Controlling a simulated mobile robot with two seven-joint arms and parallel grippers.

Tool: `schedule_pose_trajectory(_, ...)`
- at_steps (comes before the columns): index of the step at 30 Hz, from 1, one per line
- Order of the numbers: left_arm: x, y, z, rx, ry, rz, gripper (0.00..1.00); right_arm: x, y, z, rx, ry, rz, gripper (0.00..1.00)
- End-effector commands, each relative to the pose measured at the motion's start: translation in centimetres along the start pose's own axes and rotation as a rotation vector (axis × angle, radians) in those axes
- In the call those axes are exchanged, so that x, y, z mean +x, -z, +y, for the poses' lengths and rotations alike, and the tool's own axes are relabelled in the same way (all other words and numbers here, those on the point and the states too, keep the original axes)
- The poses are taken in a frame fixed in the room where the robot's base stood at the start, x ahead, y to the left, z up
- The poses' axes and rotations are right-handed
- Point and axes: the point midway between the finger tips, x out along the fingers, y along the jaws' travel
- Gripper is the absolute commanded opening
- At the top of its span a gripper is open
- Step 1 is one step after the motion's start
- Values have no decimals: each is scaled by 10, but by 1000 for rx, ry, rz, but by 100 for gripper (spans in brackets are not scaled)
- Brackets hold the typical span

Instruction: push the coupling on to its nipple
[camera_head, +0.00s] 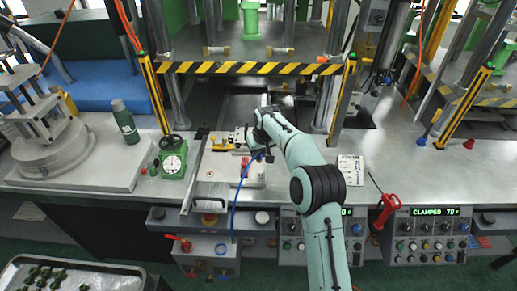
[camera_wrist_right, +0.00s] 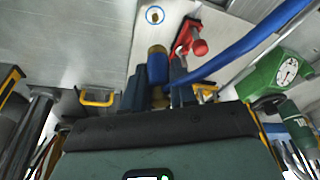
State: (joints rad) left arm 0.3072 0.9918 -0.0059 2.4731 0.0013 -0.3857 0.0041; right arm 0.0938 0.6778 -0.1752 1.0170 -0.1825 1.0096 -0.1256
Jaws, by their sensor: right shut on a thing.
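My right gripper (camera_head: 250,142) reaches over the pale plate in front of the press. In the wrist view its dark fingers (camera_wrist_right: 157,92) are shut on the coupling (camera_wrist_right: 157,67), a short cylinder with a blue band and a brass end. A blue hose (camera_wrist_right: 250,48) runs from beside the fingers to the upper right; in the head view the hose (camera_head: 237,200) hangs down in front of the bench. A small brass stub inside a blue ring, apparently the nipple (camera_wrist_right: 154,15), shows on the plate, apart from the coupling in the picture. My left gripper is not in view.
A red-handled valve (camera_wrist_right: 197,46) stands close beside the coupling. A green gauge unit (camera_head: 173,157) and a green bottle (camera_head: 125,122) are at the left. A striped yellow-black bar (camera_head: 250,68) crosses the press behind. Control boxes (camera_head: 425,235) line the bench front.

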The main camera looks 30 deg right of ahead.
Motion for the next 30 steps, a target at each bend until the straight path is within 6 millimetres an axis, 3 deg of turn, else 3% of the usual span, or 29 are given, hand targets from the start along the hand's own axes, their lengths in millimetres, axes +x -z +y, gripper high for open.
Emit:
schedule_pose_trajectory(9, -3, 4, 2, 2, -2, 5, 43, -2, 1, 0, 1, 0, 2, 0)
schedule_pose_trajectory(24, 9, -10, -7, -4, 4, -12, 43, 44, -14, 0, 1, 0, -2, 0)
schedule_pose_trajectory(30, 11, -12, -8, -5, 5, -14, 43, 53, -17, 0, 2, 0, 0, 0)
